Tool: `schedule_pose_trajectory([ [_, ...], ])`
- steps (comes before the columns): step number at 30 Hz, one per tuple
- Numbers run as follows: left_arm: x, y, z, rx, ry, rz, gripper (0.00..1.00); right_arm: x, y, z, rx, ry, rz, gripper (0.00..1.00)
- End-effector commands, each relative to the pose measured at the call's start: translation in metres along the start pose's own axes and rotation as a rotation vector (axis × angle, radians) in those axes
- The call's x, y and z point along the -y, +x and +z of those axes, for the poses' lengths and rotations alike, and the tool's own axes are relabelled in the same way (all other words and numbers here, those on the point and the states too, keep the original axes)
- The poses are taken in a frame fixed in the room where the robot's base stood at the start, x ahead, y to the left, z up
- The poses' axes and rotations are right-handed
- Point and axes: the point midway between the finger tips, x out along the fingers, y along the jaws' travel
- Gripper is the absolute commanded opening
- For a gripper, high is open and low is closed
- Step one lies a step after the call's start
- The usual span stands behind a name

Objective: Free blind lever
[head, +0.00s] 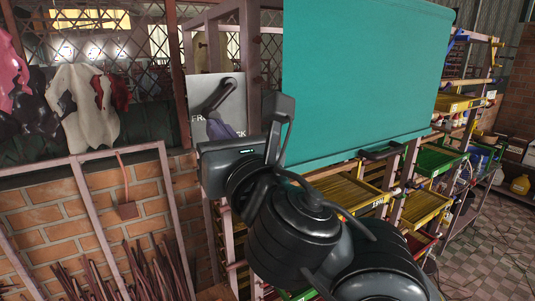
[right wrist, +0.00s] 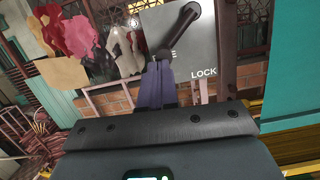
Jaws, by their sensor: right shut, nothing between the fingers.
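The grey lever plate (head: 236,101) is on a post left of the teal blind (head: 365,75). It also shows in the right wrist view (right wrist: 218,50), where "LOCK" is readable at its lower right; the left word is partly covered. The dark lever (head: 217,95) slants from its upper-right pivot down to the left, toward the partly covered word; it also shows in the right wrist view (right wrist: 180,28). My right gripper (head: 217,128) is shut and empty, its purple-grey fingers (right wrist: 156,72) just below the lever's lower end. I cannot tell whether they touch. My left gripper is out of view.
The teal blind hangs in front of a rack with yellow and green trays (head: 432,160). A pink metal frame (head: 85,190) and bundled sticks (head: 150,265) stand below.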

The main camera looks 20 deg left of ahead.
Motion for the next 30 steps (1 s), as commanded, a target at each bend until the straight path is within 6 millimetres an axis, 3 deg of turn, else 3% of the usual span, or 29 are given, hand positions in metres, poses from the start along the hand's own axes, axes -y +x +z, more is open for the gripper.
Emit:
schedule_pose_trajectory([
  [11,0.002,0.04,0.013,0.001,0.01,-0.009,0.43,0.0,-0.02,-0.037,-0.001,0.0,0.01,0.0],
  [21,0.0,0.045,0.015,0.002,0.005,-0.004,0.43,0.002,-0.086,-0.03,0.001,0.0,0.011,0.0],
  [30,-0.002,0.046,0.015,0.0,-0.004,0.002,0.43,0.004,-0.115,-0.029,-0.001,0.002,0.011,0.0],
])
